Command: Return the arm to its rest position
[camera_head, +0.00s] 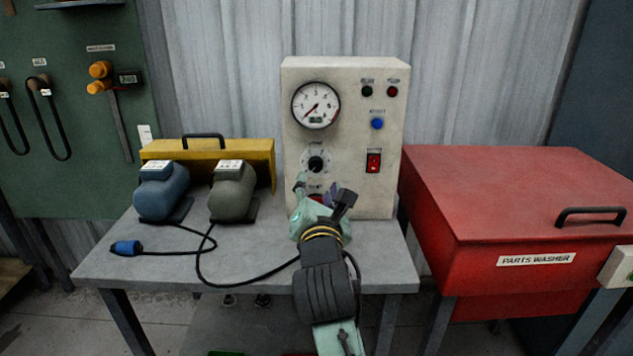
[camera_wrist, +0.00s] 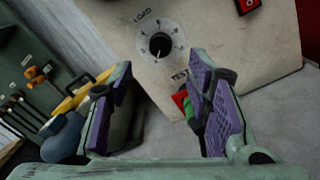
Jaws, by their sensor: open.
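My gripper (camera_head: 322,196) is in front of the lower part of a cream control box (camera_head: 345,75), with my arm reaching up from the bottom of the head view. In the wrist view my gripper (camera_wrist: 160,85) is open, its purple-padded fingers apart with nothing held between them. A red part (camera_wrist: 181,100) by the TEST label shows beside the right finger, which partly hides it. The load dial (camera_wrist: 160,46) is above and beyond the fingertips. I cannot tell whether a finger touches the box.
The box stands on a grey bench (camera_head: 250,265). A blue motor-like unit (camera_head: 163,195), a green one (camera_head: 232,193) and a yellow handled case (camera_head: 262,152) are to the left, with a black cable across the bench front. A red parts washer (camera_head: 500,200) stands right.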

